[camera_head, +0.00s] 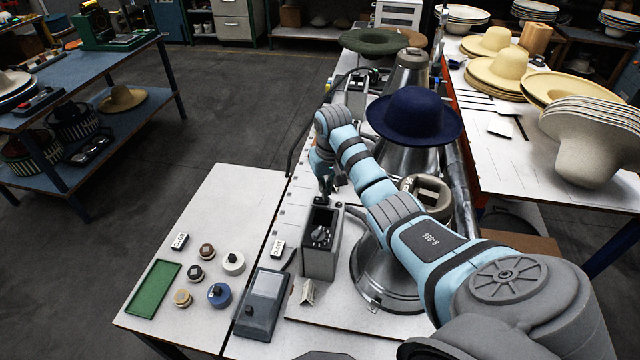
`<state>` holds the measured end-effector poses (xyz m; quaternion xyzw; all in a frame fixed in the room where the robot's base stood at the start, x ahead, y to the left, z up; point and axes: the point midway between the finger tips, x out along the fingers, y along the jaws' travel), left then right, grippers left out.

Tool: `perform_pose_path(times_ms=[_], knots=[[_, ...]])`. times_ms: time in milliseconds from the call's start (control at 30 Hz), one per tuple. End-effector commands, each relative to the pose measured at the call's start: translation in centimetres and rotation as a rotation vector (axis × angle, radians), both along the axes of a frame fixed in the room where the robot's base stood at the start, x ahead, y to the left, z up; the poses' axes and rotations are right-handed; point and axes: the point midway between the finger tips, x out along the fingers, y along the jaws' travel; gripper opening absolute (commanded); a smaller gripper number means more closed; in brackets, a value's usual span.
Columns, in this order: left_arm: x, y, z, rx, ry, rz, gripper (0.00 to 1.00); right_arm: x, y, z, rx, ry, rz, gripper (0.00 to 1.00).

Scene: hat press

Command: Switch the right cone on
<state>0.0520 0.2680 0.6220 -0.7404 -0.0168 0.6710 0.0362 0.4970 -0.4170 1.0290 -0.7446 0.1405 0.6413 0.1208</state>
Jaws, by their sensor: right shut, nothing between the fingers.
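A metal cone (372,272) stands nearest on the table, partly hidden behind my right arm. Another metal cone (400,160) behind it bears a dark blue felt hat (415,114). A third cone (409,68) stands farther back. A grey control box (319,262) with a dark knob (321,235) on its top sits left of the nearest cone. My right gripper (325,196) points down just above and behind the box, shut and empty. It looks apart from the knob, but the exact gap is hard to tell. My left gripper is not in view.
A grey device (262,300), a green tray (153,288) and several small round pieces lie on the white table to the left. A white table (560,178) with stacked hats is at the right. A blue bench (70,88) stands at the far left, beyond open floor.

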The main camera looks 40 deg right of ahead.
Motion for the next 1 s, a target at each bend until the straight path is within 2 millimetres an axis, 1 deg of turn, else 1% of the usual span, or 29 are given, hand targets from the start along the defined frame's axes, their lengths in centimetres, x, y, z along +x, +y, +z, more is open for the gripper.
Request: perform_pose_path(times_ms=[433,1000], knots=[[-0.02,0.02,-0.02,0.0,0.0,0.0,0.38,0.0,0.0,-0.04,0.0,0.0,0.0,0.0],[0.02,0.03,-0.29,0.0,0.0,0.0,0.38,0.0,0.0,-0.92,0.0,0.001,0.0,0.0]])
